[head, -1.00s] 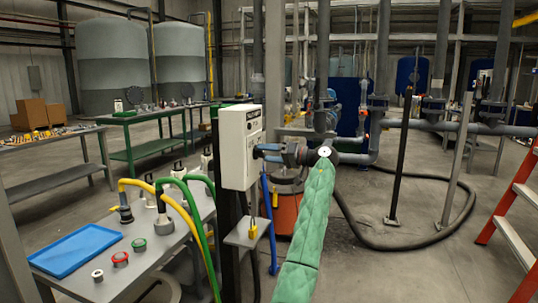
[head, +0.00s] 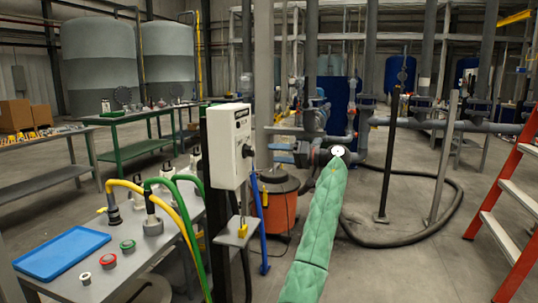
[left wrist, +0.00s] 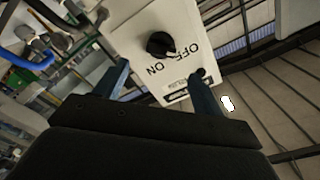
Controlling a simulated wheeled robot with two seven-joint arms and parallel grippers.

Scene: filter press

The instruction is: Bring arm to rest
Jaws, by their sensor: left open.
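My left arm, in a green padded sleeve, reaches up from the bottom of the head view. My left gripper (head: 272,152) has blue fingers and points left toward a white switch box (head: 229,146) on a dark post. A gap shows between the fingers and the box's black rotary knob (head: 248,150). In the left wrist view the fingers (left wrist: 160,72) are spread and nothing is between them. Beyond them are the white box (left wrist: 140,25), its black knob (left wrist: 160,45) and OFF and ON lettering. My right gripper is not in view.
A grey bench (head: 145,262) with a blue tray (head: 62,252), buttons and yellow and green hoses stands at left. An orange drum (head: 282,212) stands behind the box. A red ladder (head: 508,205) is at right. A black hose (head: 455,205) lies on the floor.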

